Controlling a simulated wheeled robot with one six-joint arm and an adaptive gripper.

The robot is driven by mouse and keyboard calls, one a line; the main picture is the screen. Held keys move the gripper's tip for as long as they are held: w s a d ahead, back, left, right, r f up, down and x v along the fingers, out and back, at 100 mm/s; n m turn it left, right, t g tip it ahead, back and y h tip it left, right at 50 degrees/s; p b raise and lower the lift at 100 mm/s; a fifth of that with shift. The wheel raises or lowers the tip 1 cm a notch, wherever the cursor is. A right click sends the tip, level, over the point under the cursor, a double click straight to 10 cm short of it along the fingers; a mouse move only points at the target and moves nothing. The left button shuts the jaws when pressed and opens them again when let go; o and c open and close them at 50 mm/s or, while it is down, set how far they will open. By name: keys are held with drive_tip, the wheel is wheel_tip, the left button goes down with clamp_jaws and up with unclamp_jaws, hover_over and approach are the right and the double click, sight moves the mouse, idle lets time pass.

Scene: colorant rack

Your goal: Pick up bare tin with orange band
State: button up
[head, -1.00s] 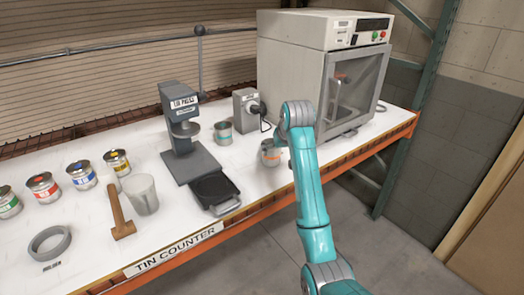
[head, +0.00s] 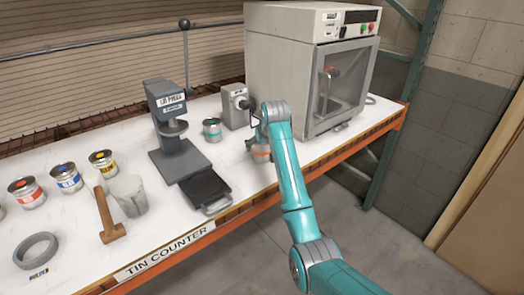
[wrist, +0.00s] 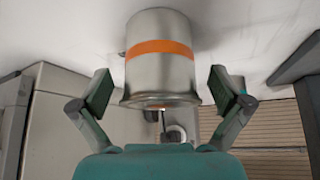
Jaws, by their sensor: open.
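The bare tin with the orange band (head: 261,153) stands on the white counter near its front edge, partly hidden by my arm in the head view. In the wrist view the tin (wrist: 160,75) is large and central, a plain metal can with one orange band around it. My gripper (wrist: 160,92) is open, with one finger on each side of the tin. Gaps show between both finger pads and the tin's wall. In the head view my gripper is mostly hidden behind my own arm.
A tin with a teal band (head: 212,130) stands behind and left. The tin press (head: 175,130) and its black plate (head: 208,190) are to the left. A large cabinet with a glass door (head: 315,70) stands right behind. A small grey box (head: 235,106) is close behind.

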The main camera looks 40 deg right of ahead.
drive_tip(key=shift+x, duration=0.95)
drive_tip(key=c, duration=1.8)
drive_tip(key=shift+r, duration=0.2)
